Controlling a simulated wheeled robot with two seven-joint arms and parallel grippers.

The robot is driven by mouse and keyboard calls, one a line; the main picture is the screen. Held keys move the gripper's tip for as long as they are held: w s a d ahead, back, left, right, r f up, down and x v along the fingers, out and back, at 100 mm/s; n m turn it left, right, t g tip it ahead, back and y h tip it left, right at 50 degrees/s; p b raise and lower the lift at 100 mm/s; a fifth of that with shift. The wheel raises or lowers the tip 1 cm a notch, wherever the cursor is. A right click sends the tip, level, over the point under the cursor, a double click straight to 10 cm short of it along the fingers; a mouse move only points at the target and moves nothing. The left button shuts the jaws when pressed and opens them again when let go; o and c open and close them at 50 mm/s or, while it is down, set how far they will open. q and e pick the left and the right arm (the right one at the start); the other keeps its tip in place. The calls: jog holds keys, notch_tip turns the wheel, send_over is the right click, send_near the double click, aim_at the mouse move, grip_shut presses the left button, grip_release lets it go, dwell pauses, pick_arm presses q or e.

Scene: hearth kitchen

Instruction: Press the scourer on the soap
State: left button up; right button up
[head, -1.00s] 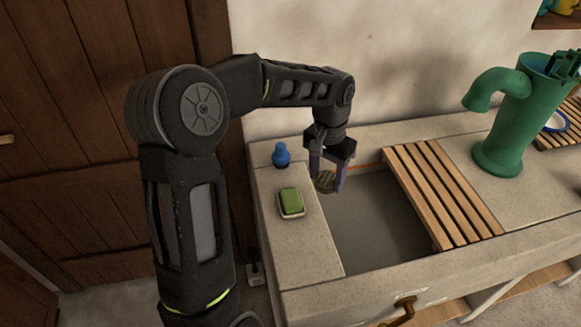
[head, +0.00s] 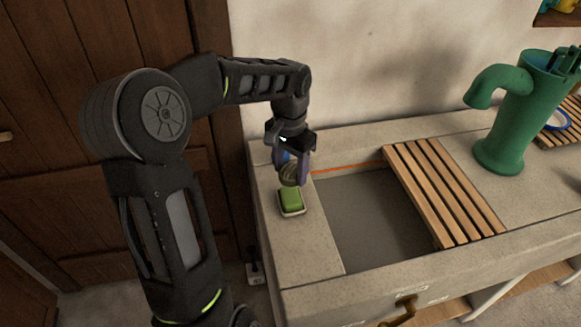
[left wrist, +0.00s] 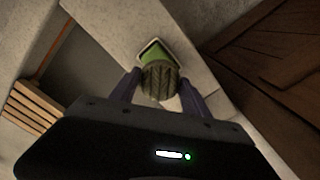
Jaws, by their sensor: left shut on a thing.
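The green soap (head: 291,201) lies in a pale dish (head: 292,214) on the stone ledge left of the basin. It also shows in the left wrist view (left wrist: 153,53), partly hidden by the scourer. My left gripper (head: 290,180) points down over the far end of the soap. It is shut on the scourer, a round ridged olive-brown pad (left wrist: 160,80) held between the two fingers. The scourer is very close to the soap; I cannot tell whether they touch. My right gripper is not in view.
A green pump (head: 508,125) stands further right. The ledge in front of the soap is clear.

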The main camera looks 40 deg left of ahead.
pick_arm(q)
jog(key=b, duration=0.3)
send_over(290, 195)
jog(key=shift+w+f, duration=0.1)
jog(key=shift+f, duration=2.3)
jog(key=shift+f+b, duration=0.4)
jog(key=shift+f, duration=0.2)
jog(key=shift+r+p, duration=2.8)
jog(key=shift+r, duration=0.8)
